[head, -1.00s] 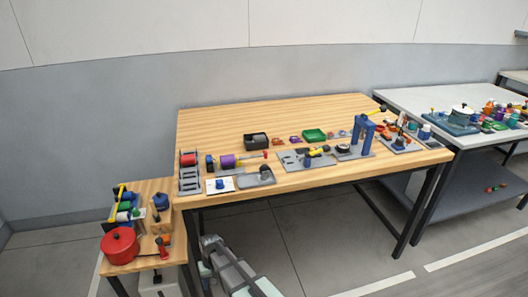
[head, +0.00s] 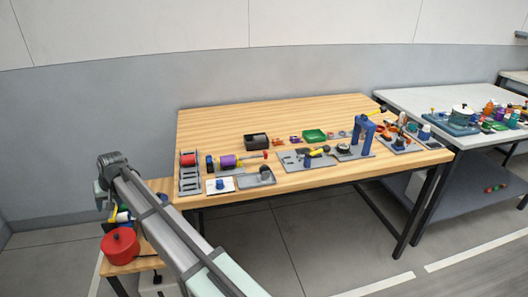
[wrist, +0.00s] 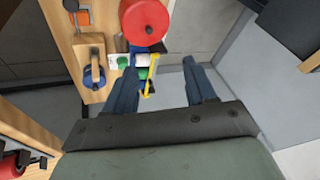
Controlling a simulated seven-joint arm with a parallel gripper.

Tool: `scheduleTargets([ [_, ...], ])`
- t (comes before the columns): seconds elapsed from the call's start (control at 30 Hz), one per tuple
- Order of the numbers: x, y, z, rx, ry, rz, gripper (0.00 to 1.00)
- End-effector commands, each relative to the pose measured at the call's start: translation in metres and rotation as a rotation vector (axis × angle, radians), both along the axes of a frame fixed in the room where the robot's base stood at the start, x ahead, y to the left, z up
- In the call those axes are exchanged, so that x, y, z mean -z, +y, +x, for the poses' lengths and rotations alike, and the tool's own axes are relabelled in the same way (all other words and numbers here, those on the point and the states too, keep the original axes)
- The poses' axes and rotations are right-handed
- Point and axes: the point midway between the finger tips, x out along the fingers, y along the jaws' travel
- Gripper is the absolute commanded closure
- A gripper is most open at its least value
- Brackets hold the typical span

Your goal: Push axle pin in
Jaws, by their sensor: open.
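My gripper (wrist: 159,66) is open in the wrist view, with two dark blue fingers apart and nothing held between them. In the head view my arm reaches up over the left side table, and my gripper (head: 102,194) is partly hidden there. On the main table a purple roller (head: 227,161) lies sideways with a dark blue end piece at its left. A thin pin with a red end (head: 257,155) lies at its right. I cannot tell for sure whether this is the axle pin. My gripper is well left of it and apart from it.
A red pot (head: 120,243) stands on the low side table, near a yellow-handled thing (wrist: 153,78) and a blue round thing (wrist: 95,78). A grey rack (head: 190,181) stands at the main table's left edge. The main table's back is clear.

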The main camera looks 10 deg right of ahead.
Motion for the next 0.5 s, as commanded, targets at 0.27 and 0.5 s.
scheduleTargets([
  [0.27, -0.071, 0.020, 0.020, 0.054, -0.010, 0.046, 0.45],
  [0.5, -0.110, -0.032, 0.063, 0.261, 0.054, 0.053, 0.45],
])
